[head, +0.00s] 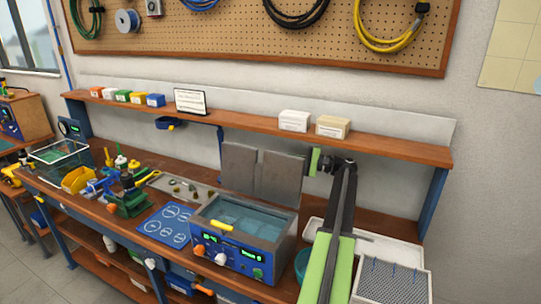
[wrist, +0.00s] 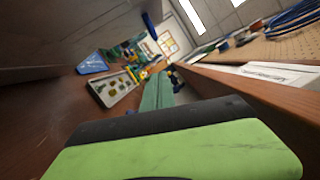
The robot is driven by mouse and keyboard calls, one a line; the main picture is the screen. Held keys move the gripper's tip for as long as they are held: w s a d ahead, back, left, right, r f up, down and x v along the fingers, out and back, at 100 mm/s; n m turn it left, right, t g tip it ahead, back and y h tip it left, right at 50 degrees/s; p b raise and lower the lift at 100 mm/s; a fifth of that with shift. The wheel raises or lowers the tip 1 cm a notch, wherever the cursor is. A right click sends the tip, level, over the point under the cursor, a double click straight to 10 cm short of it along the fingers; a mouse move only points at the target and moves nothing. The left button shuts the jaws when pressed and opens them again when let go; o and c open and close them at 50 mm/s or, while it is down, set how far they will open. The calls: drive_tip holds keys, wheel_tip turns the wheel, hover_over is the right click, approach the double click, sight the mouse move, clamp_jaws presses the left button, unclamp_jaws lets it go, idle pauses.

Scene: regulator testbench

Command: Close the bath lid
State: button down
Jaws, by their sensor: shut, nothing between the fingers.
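The bath (head: 238,240) is a blue-fronted metal box on the bench, with bluish liquid showing in its open top. Its grey lid (head: 262,172) stands raised at the back edge, so the bath is open. My gripper (head: 314,161) is beside the lid's upper right edge in the head view, with a green fingertip. In the wrist view my gripper (wrist: 170,140) shows as a shut green-and-black block. A large grey surface, apparently the lid (wrist: 70,28), fills the upper left there. I cannot tell whether the gripper touches the lid.
A wooden shelf (head: 270,125) runs above and behind the bath, close to my gripper, and carries small boxes. A blue mat (head: 165,224) and a metal tray (head: 185,190) lie left of the bath. A white tray with a mesh top (head: 392,282) stands at the right.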

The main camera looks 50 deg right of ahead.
drive_tip(key=w+a+r+p, duration=0.2)
drive_tip(key=w+a, duration=0.4)
drive_tip(key=a, duration=0.1)
drive_tip(key=shift+w+a+r, duration=0.15)
drive_tip(key=shift+w+a, duration=0.15)
drive_tip(key=shift+w, duration=0.05)
